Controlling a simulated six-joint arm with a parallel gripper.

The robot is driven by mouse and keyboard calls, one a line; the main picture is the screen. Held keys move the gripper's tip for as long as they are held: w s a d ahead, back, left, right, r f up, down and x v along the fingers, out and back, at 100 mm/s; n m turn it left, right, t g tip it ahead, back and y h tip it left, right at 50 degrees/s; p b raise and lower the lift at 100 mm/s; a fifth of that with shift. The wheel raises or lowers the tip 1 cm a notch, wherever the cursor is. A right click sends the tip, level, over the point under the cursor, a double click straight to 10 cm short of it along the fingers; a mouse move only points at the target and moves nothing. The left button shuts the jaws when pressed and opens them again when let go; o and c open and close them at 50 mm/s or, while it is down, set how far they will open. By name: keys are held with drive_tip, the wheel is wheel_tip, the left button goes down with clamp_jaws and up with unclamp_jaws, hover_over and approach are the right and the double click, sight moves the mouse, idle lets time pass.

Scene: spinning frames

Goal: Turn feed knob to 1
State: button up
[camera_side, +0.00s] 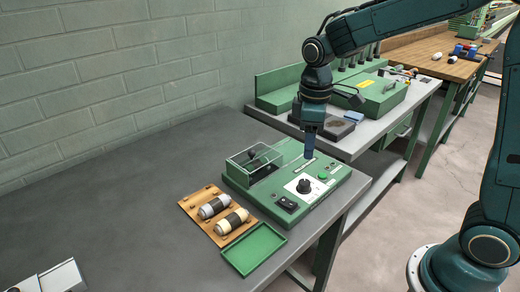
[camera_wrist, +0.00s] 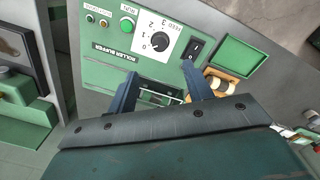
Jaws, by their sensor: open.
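The black feed knob (camera_side: 304,186) sits on a white dial plate on top of the green roller buffer machine (camera_side: 345,178). In the wrist view the knob (camera_wrist: 159,41) shows with the numbers 0 to 3 around it; I cannot tell surely which number it points to. My gripper (camera_side: 309,155) hangs above the machine, behind the knob in the side view. In the wrist view its two blue fingers (camera_wrist: 157,82) are apart, with nothing between them. The knob lies beyond the fingertips, not touched.
A black rocker switch (camera_side: 287,204) and a green button (camera_side: 323,175) flank the knob. A clear-covered box (camera_side: 254,160) stands on the machine's left. A wooden board (camera_side: 222,240) with two rollers and an empty green tray (camera_side: 236,268) lie in front. The left bench is mostly clear.

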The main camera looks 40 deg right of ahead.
sight(305, 183)
drive_tip(key=f, duration=1.2)
drive_tip(key=shift+w+d+f, duration=0.1)
drive_tip(key=shift+d+f, duration=0.1)
drive_tip(key=shift+d, duration=0.05)
drive_tip(key=shift+c, duration=0.2)
drive_tip(key=c, duration=0.9)
